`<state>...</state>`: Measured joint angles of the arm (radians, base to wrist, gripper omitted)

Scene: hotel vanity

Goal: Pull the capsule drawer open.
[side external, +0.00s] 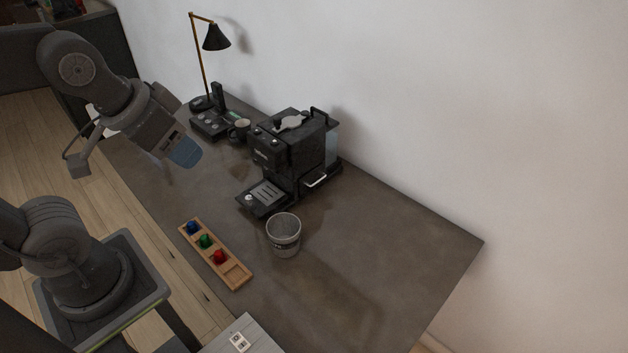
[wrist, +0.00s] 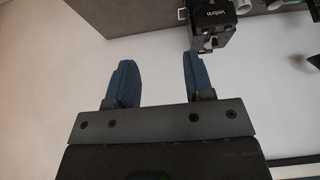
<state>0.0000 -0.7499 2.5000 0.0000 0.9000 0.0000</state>
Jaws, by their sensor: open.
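A black coffee machine (side external: 288,155) stands on the dark vanity top (side external: 370,235) near the wall. A silver bar handle (side external: 316,181) sticks out low on its right side in the side view; I cannot tell whether it belongs to the capsule drawer. No pulled-out drawer can be made out. My gripper (side external: 185,152) hangs in the air to the left of the machine, well apart from it. In the wrist view, its two blue fingers (wrist: 158,78) are spread with nothing between them. The machine (wrist: 212,20) shows upside down at the top there, beyond the right finger.
A wooden tray (side external: 236,276) with blue, green and red capsules lies at the front edge. A grey bin (side external: 284,235) stands right of it, before the machine. Behind are a black lamp (side external: 215,38), a phone (side external: 212,120) and a cup (side external: 241,127). The right of the top is clear.

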